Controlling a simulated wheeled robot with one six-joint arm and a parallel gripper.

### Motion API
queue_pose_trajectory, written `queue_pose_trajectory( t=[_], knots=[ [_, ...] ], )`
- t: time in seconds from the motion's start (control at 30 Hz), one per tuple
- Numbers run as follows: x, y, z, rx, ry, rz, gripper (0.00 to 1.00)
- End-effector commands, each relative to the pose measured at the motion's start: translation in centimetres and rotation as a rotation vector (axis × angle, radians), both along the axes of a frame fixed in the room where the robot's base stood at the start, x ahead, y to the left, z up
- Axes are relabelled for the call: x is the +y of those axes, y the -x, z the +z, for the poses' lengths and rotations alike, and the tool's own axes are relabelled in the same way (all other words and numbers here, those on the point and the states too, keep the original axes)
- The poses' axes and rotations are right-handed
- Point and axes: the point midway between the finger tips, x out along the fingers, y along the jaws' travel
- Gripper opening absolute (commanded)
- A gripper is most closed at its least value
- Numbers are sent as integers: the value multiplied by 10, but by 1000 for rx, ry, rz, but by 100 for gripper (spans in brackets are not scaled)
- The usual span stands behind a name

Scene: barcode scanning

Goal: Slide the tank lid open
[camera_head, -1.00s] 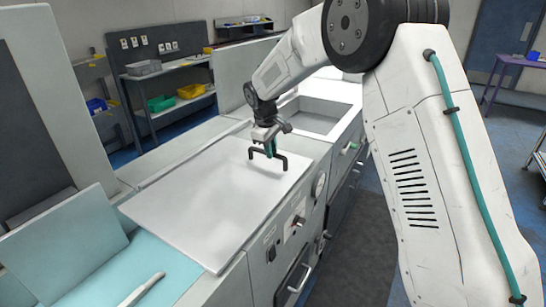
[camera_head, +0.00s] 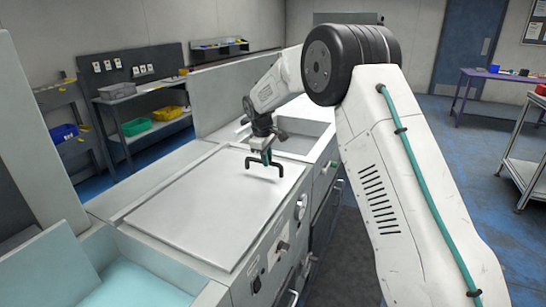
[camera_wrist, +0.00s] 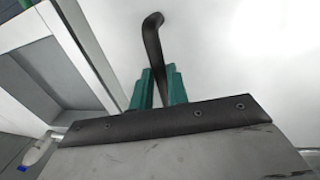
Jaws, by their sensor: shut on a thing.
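The lid (camera_head: 200,205) is a flat pale panel on top of the long white machine, and it fills the wrist view's right side (camera_wrist: 245,60). A black bar handle (camera_head: 281,172) stands up near its far right end. My gripper (camera_head: 265,157) is shut on this handle from above. In the wrist view my teal fingertips (camera_wrist: 162,85) are on either side of the dark handle (camera_wrist: 152,40). An uncovered tank (camera_head: 140,290) with a light-blue inside lies at the lid's near left end, partly cut off by the frame.
An open basin (camera_head: 305,137) lies beyond the lid's far end. Dark shelves (camera_head: 150,115) with green and yellow bins stand behind the machine. A purple table (camera_head: 500,78) and a metal cart (camera_head: 525,170) stand on the right, with open blue floor between.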

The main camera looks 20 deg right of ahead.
Motion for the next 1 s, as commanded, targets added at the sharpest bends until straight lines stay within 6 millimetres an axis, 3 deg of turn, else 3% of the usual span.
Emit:
queue_pose_trajectory(
  t=[0.03, 0.07, 0.1, 0.13, 0.47, 0.8, 1.0],
  knots=[
    [2, -5, 7, -20, -4, 2, 0],
    [1, -5, 7, -20, -3, 2, 24],
    [0, -5, 7, -18, -3, 2, 36],
    [0, -5, 6, -17, -3, 1, 38],
    [-16, -5, 4, -7, -7, -10, 38],
    [6, 6, 59, -15, -3, 3, 38],
    [7, 9, 79, -13, -4, 1, 38]
  ],
)
